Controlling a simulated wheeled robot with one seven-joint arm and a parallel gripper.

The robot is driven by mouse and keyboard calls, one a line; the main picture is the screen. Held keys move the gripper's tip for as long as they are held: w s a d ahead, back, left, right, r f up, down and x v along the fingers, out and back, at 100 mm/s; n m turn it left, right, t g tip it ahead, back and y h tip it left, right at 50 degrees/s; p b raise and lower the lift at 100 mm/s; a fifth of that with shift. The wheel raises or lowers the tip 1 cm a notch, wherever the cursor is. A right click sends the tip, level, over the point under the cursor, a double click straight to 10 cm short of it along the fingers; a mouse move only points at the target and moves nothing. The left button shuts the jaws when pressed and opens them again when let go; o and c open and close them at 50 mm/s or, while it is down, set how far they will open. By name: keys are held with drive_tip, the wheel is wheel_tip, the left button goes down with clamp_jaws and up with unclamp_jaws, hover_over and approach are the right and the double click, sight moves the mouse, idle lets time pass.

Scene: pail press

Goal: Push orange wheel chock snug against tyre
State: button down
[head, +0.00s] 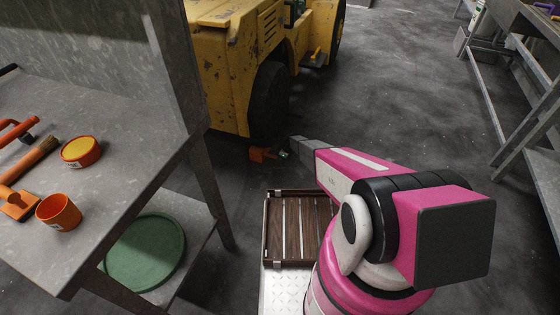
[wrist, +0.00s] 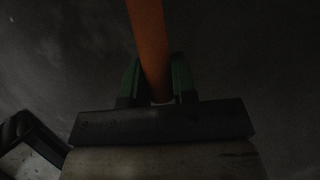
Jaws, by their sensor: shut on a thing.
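The orange wheel chock (head: 261,154) lies on the dark floor at the foot of the black tyre (head: 269,98) of a yellow vehicle. It is very close to the tyre, but I cannot tell whether they touch. My gripper (head: 285,154) is low by the floor, at the chock's right side. In the wrist view, the green fingers of my gripper (wrist: 157,78) are shut on an orange bar of the chock (wrist: 149,35), which runs up out of the picture. The tyre does not show clearly in that dark view.
The yellow vehicle (head: 228,60) stands ahead. A grey workbench (head: 110,115) with orange tools, an orange cup (head: 58,212) and a round tin (head: 81,151) is at left. A slatted wooden tray (head: 268,225) is near my arm. Open floor extends right towards a metal rack (head: 520,160).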

drive_tip(key=shift+w+d, duration=0.15)
drive_tip(key=shift+w, duration=0.2)
drive_tip(key=c, duration=0.8)
unclamp_jaws()
drive_tip(key=shift+c, duration=0.2)
drive_tip(key=s+v, duration=0.1)
drive_tip(key=v, duration=1)
drive_tip(key=s+d+r+n+h, duration=0.1)
drive_tip(key=s+d+r+n, duration=0.4)
drive_tip(key=s+r, duration=0.7)
drive_tip(key=s+d+r+n+h, duration=0.2)
drive_tip(key=s+d+r+n, duration=0.2)
drive_tip(key=s+r+n, duration=0.6)
drive_tip(key=s+d+r+n+h, duration=0.2)
drive_tip(key=s+d+r+n, duration=0.3)
drive_tip(key=s+r, duration=1)
wheel_tip(320, 180, up, 6)
drive_tip(key=shift+s+d+f+n+t, duration=0.3)
drive_tip(key=shift+d+n, duration=0.1)
drive_tip(key=shift+n, duration=0.8)
